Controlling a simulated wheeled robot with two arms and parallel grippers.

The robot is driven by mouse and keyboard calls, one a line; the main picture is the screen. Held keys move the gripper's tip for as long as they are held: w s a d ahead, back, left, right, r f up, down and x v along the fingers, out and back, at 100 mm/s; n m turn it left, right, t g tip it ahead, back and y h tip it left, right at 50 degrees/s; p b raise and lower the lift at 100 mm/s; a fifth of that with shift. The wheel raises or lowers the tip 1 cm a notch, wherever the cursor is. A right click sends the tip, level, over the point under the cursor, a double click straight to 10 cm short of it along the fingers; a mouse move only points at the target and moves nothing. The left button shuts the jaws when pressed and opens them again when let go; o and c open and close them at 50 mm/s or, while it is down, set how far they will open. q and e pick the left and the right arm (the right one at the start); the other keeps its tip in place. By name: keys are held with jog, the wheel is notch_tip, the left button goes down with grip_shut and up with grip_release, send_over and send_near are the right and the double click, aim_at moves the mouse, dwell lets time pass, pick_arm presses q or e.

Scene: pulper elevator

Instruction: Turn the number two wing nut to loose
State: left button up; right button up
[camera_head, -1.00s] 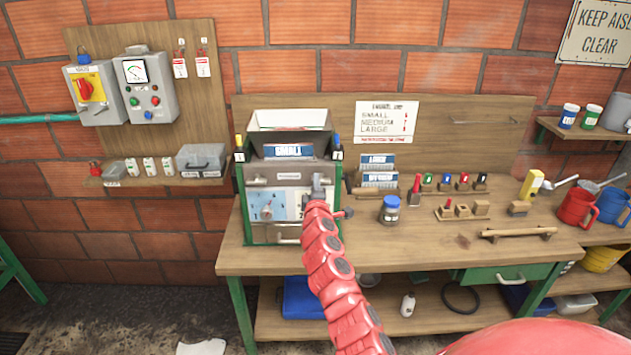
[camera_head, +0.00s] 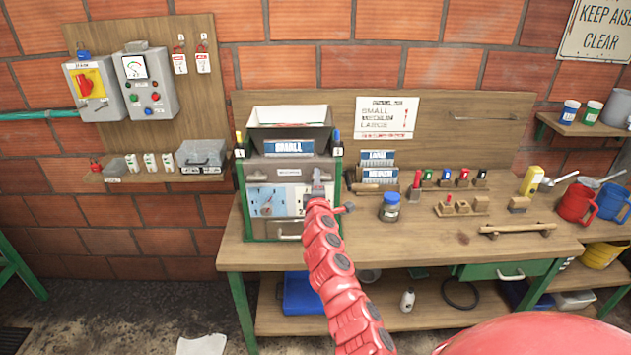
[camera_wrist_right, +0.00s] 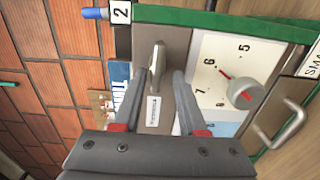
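The number two wing nut (camera_wrist_right: 157,62) is a grey metal piece on the brown-grey upper panel of the machine, near the "2" tag (camera_wrist_right: 121,12). My right gripper (camera_wrist_right: 160,76) is open, with its two grey fingers on either side of the wing nut and gaps visible beside it. Contact cannot be made out. The "2" tag also shows in the head view (camera_head: 337,152). My left gripper is not in view.
A dial with a pointer knob (camera_wrist_right: 245,94) and a drawer handle (camera_wrist_right: 285,122) lie beside my right gripper. Blue-lidded jar (camera_head: 390,207), stamps and small blocks stand on the bench (camera_head: 430,238) to the right. Size signs (camera_head: 378,175) stand close beside the machine.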

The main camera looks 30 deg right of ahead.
jog(key=shift+r, duration=0.1)
jog(key=shift+s+a+r, duration=0.1)
jog(key=b+v, duration=0.4)
jog(key=v, duration=1.3)
jog(key=shift+s, duration=0.15)
dwell(0.4)
